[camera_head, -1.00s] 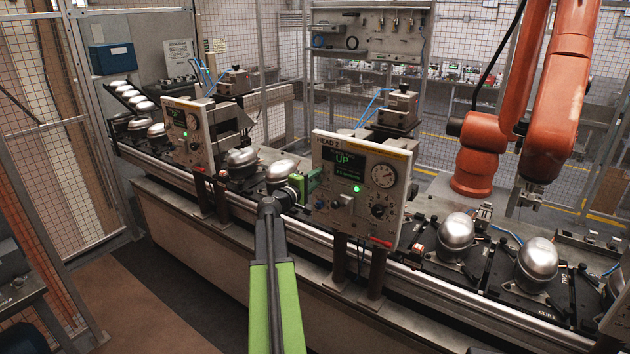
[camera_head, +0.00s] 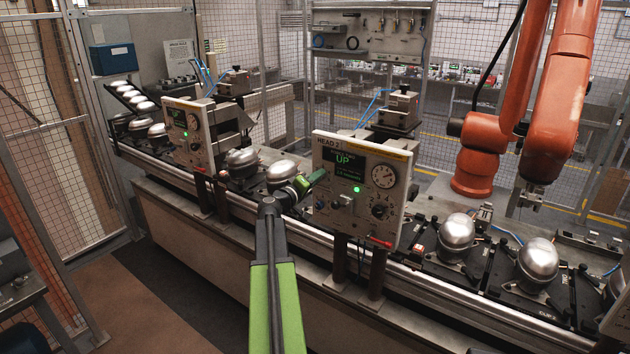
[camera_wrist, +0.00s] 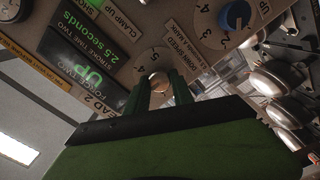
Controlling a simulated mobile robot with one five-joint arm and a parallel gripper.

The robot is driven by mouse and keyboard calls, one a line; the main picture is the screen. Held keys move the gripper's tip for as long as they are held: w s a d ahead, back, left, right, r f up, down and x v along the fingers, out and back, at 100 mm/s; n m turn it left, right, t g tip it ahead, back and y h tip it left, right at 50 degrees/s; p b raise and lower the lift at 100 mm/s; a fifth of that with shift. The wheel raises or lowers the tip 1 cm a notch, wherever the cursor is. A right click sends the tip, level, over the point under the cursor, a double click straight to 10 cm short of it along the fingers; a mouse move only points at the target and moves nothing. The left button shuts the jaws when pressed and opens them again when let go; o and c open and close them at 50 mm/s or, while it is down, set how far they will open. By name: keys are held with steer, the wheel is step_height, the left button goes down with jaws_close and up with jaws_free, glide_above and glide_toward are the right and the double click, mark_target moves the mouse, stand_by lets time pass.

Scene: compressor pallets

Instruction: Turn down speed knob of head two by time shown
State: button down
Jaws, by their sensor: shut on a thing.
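The HEAD 2 panel (camera_head: 400,225) stands upright on the line, its green display (camera_head: 345,165) reading UP. In the wrist view the display (camera_wrist: 90,65) reads UP and 2.5 seconds. My gripper (camera_head: 320,176) is at the panel's left edge. In the wrist view its two green fingers (camera_wrist: 160,84) are closed around a small pale knob (camera_wrist: 158,82) on a numbered dial. A DOWN SPEED label (camera_wrist: 180,40) lies between this knob and a blue knob (camera_wrist: 236,14) on another numbered dial. The gripped knob's pointer is hard to make out.
The HEAD 1-side panel (camera_head: 188,138) stands further left. Silver compressors (camera_head: 457,232) sit on pallets along the conveyor. An orange robot arm (camera_head: 555,120) stands behind at right. Wire mesh fencing surrounds the cell, and the floor (camera_head: 150,310) in front is clear.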

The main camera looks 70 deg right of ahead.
steer(key=shift+w, duration=0.2)
steer(key=c, duration=1.1)
jaws_free()
steer(key=shift+s, duration=0.1)
steer(key=v, duration=1.7)
steer(key=shift+a, duration=0.3)
